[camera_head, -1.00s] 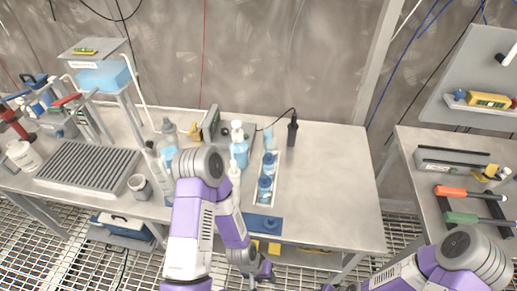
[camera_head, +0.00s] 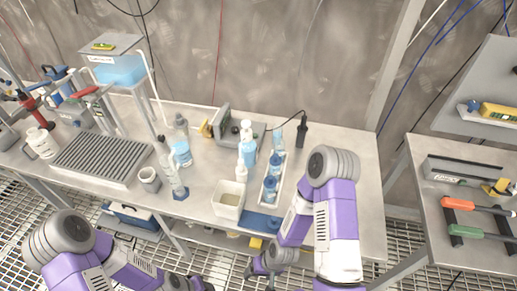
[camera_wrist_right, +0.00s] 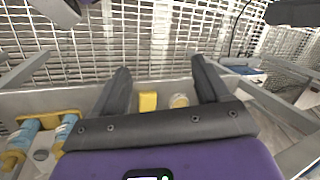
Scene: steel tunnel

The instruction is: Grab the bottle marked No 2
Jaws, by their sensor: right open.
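Several bottles stand on the steel table; no number can be read on any of them. A blue bottle with a white cap (camera_head: 249,152) and a small white bottle (camera_head: 241,169) stand near the middle. A blue-filled bottle (camera_head: 182,153) and a clear bottle (camera_head: 174,180) stand to their left. Blue bottles (camera_head: 270,188) stand in a narrow white rack. My right gripper (camera_head: 262,268) is below the table's front edge, apart from every bottle. In the right wrist view it is open and empty (camera_wrist_right: 160,68). My left gripper (camera_head: 195,285) is barely visible at the bottom edge.
A cream container (camera_head: 228,199) stands at the front edge left of the rack. A grey ridged tray (camera_head: 98,158) and a small cup (camera_head: 149,179) are further left. A black upright object (camera_head: 302,132) stands behind the rack. A tool table (camera_head: 465,228) is at right.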

